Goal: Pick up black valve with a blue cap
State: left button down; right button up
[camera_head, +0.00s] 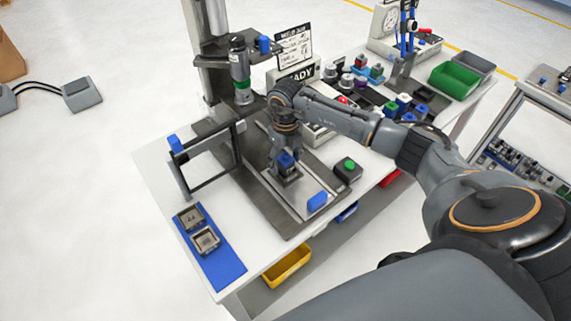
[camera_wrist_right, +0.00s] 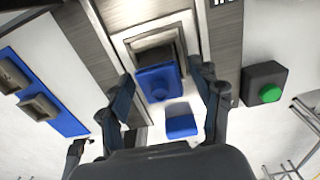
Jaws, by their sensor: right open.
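The blue-capped valve (camera_head: 286,161) stands on the metal fixture plate under my right gripper in the head view. In the right wrist view its square blue cap (camera_wrist_right: 158,82) shows near the centre, with a metal nest behind it; the black body is mostly hidden. My right gripper (camera_head: 285,150) points down over the valve. In the right wrist view the open fingers of my right gripper (camera_wrist_right: 166,84) are on either side of the cap, with gaps showing. My left gripper is not in view.
A loose blue block (camera_head: 317,202) lies on the fixture plate. A green button box (camera_head: 348,170) stands to the right. A press (camera_head: 240,75) rises behind. A blue mat (camera_head: 218,262) with two metal nests lies front left. Several coloured parts and a green bin (camera_head: 454,80) are farther back.

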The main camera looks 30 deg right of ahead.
jog(key=c, duration=1.3)
jog(key=shift+r, duration=0.1)
